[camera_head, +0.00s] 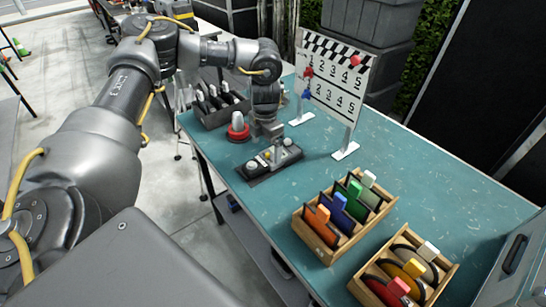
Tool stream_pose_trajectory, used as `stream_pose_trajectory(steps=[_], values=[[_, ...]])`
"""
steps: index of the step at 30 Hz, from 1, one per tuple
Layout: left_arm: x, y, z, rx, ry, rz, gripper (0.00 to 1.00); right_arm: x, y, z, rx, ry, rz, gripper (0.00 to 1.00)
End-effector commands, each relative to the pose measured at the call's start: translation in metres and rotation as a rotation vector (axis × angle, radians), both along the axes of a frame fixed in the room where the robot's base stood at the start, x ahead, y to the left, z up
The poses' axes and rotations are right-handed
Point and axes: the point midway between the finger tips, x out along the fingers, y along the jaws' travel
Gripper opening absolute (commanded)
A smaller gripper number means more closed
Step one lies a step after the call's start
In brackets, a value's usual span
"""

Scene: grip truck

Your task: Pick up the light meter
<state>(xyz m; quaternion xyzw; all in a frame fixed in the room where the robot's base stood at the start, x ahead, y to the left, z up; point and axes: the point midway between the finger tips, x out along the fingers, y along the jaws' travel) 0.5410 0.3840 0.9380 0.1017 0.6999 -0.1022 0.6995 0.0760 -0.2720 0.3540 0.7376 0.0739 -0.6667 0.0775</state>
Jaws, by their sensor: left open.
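My left gripper (271,134) points down over the table, just behind and above a dark flat tray (262,179). It is open. On the tray lies a small grey device (270,160) with pale round knobs and a small yellow spot. It may be the light meter, but it is too small to tell for sure. The gripper partly covers the far side of this device, and I cannot tell whether the fingers touch it. My right gripper is not in view.
A red button-like object (237,129) stands left of the gripper. Behind are a dark divided box (216,112) and a white numbered board (333,78). Two wooden boxes (325,249) of coloured pieces stand in front. The teal table (420,185) is clear at right.

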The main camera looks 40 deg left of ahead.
Motion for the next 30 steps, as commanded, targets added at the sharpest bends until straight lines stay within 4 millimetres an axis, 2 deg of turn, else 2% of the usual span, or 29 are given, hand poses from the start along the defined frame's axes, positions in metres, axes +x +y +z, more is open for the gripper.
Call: stream_pose_trajectory(steps=[5,9,13,22,30], values=[[-0.001,0.0,-0.01,0.002,0.004,-0.001,0.95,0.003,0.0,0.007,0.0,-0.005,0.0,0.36],[-0.002,-0.001,-0.031,0.001,0.004,-0.002,0.95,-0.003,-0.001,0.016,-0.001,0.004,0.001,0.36],[-0.001,-0.001,-0.047,0.002,0.002,0.0,0.95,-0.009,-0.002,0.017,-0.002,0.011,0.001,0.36],[-0.001,-0.001,-0.052,0.001,0.0,-0.001,0.95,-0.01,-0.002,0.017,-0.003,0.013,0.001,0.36],[-0.001,-0.001,-0.052,0.001,0.0,-0.001,0.59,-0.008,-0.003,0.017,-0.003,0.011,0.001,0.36]])
